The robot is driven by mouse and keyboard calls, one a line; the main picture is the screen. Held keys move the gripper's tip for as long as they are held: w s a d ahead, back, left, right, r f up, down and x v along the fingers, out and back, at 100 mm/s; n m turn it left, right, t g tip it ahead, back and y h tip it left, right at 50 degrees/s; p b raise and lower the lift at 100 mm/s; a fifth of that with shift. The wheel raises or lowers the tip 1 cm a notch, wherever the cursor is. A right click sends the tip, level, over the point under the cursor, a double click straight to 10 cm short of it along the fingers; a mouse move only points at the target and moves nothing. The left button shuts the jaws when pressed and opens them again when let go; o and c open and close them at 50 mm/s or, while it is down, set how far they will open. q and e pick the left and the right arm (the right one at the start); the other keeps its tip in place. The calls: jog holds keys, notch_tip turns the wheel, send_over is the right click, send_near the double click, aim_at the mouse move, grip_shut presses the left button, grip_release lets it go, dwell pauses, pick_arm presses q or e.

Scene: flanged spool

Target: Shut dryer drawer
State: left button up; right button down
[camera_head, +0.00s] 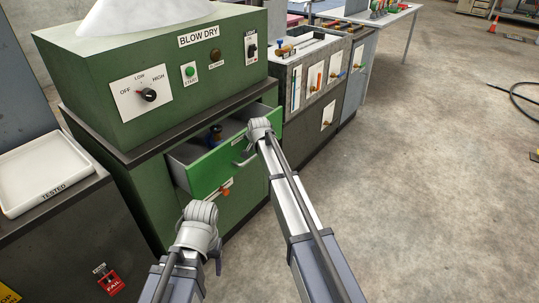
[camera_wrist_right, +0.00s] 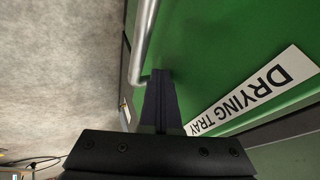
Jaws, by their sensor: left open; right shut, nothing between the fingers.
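The dryer drawer (camera_head: 210,173) has a green front and stands pulled out of the green blow-dry cabinet. A dark blue item (camera_head: 215,133) sits inside it. My right gripper (camera_head: 258,128) is at the drawer front's right end, with its fingers hidden in the head view. In the right wrist view the fingers (camera_wrist_right: 160,78) are shut and empty, close to the green front (camera_wrist_right: 220,45), between the silver handle (camera_wrist_right: 145,40) and the "DRYING TRAY" label (camera_wrist_right: 255,92). I cannot tell whether they touch. My left gripper (camera_head: 200,215) is open, low in front of the cabinet, apart from the drawer; its fingers are mostly hidden.
The cabinet (camera_head: 130,100) carries a dial, a green start button and a switch. A white "TESTED" tray (camera_head: 45,172) lies on the dark stand at left. A grey bench (camera_head: 325,75) with levers adjoins at right.

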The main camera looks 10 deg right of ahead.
jog(key=w+a, duration=0.4)
jog(key=w, duration=0.1)
jog(key=w+a, duration=0.2)
jog(key=w, duration=0.1)
jog(key=shift+w+a, duration=0.45)
jog(key=shift+w+r, duration=0.1)
pick_arm(q)
jog(key=shift+r, duration=0.15)
pick_arm(e)
jog(key=shift+r, duration=0.1)
